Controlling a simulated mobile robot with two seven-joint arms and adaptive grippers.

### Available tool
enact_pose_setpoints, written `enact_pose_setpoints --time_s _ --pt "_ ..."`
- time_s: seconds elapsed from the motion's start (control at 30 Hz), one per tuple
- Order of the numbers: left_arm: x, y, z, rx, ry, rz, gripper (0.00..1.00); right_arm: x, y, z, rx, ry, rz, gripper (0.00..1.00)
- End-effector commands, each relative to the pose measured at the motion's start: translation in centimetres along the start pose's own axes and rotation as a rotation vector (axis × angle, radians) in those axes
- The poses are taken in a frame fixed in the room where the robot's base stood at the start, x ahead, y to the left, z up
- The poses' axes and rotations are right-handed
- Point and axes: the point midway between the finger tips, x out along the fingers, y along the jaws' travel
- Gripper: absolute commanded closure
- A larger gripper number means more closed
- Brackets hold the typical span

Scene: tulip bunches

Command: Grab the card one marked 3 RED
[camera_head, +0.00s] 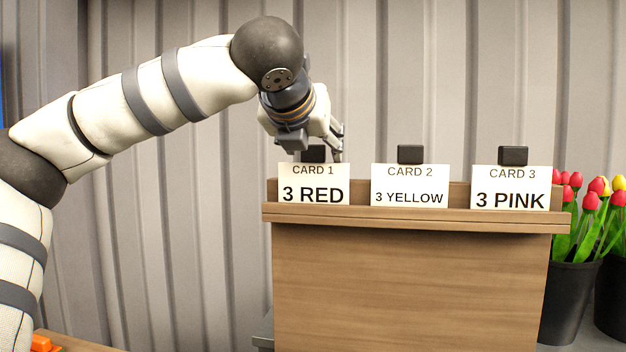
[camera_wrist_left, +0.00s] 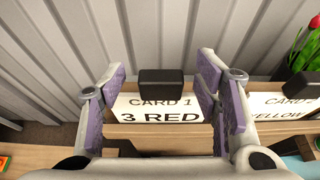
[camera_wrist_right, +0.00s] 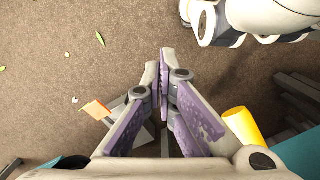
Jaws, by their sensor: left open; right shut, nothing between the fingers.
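The card marked CARD 1, 3 RED (camera_head: 313,186) is white with black print and stands upright on the wooden stand (camera_head: 420,280), with a black block (camera_head: 313,153) at its top edge. My left gripper (camera_head: 335,152) is open just above and behind the card's top in the head view. In the left wrist view the same card (camera_wrist_left: 160,110) and its black block (camera_wrist_left: 161,83) sit between the spread purple-padded fingers (camera_wrist_left: 158,100), not gripped. My right gripper (camera_wrist_right: 163,90) is shut and empty above the floor; it is not in the head view.
Card 2, 3 YELLOW (camera_head: 410,187) and card 3, 3 PINK (camera_head: 510,188) stand to the right on the same stand. Red and yellow tulips (camera_head: 592,205) in black pots (camera_head: 568,300) are at the far right. A corrugated wall (camera_head: 440,70) is close behind.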

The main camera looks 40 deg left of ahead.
Motion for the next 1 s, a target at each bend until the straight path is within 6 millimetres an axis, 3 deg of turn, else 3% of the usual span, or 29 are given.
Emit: enact_pose_setpoints --time_s 0.27,0.5,0.83,1.0 --pt "0.7 0.0 0.1 0.000 -0.002 -0.001 0.43 0.0 0.0 -0.1 0.000 0.002 0.000 1.00" --pt "0.7 0.0 0.0 0.000 -0.001 -0.001 0.95 0.0 0.0 0.0 0.000 0.001 0.000 1.00" --pt "0.6 0.0 0.3 0.000 -0.001 0.000 0.96 0.0 0.0 0.0 0.000 0.001 0.000 1.00" --pt "-0.3 -0.1 2.6 -0.001 -0.003 0.000 0.96 0.0 0.0 0.0 0.000 -0.001 0.000 1.00"
